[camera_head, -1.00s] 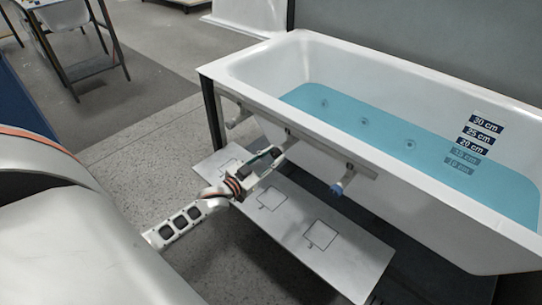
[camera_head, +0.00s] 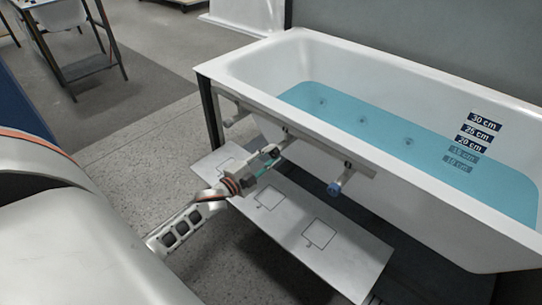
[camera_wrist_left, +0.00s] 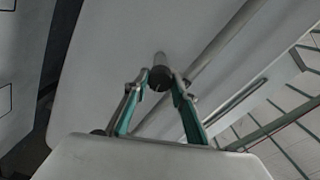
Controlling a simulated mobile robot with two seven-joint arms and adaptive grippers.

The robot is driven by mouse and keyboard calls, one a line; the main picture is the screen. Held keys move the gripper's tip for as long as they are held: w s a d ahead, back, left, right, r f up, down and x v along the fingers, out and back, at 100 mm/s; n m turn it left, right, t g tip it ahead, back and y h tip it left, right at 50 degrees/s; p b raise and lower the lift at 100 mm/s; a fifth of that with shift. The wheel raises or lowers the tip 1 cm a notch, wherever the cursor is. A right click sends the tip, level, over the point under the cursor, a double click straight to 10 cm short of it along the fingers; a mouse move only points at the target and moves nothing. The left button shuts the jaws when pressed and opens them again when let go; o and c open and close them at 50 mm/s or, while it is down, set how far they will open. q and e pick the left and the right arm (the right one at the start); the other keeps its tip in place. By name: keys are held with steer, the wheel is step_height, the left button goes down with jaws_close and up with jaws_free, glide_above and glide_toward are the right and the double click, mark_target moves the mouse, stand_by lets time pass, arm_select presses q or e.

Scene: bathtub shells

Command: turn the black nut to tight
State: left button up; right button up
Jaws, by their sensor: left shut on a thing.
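The black nut (camera_wrist_left: 160,80) is on the end of a grey pipe stub in the left wrist view. My left gripper (camera_wrist_left: 162,78) has its two fingertips closed on either side of it. In the head view my left gripper (camera_head: 270,157) is at the middle fitting (camera_head: 287,144) below the bathtub's near edge, and the nut is mostly hidden by the fingers. I cannot tell from the frames how tight the nut sits. My right gripper is not in view.
The white bathtub (camera_head: 430,212) holds blue water and has depth labels. A rail (camera_head: 318,152) along its near side carries another fitting on the left and one with a blue nut (camera_head: 334,189) on the right. A pale panel (camera_head: 345,262) lies below.

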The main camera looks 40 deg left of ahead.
arm_select(q)
steer(key=shift+f+m, duration=0.15)
steer(key=shift+m, duration=0.65)
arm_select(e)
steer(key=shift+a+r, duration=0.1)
arm_select(q)
steer(key=shift+m, duration=0.4)
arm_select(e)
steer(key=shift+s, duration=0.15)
arm_select(q)
steer(key=o, duration=1.1)
steer(key=shift+s, duration=0.1)
steer(key=s, duration=0.8)
steer(key=s+a, duration=0.1)
steer(key=s, duration=0.3)
steer(key=shift+w, duration=0.1)
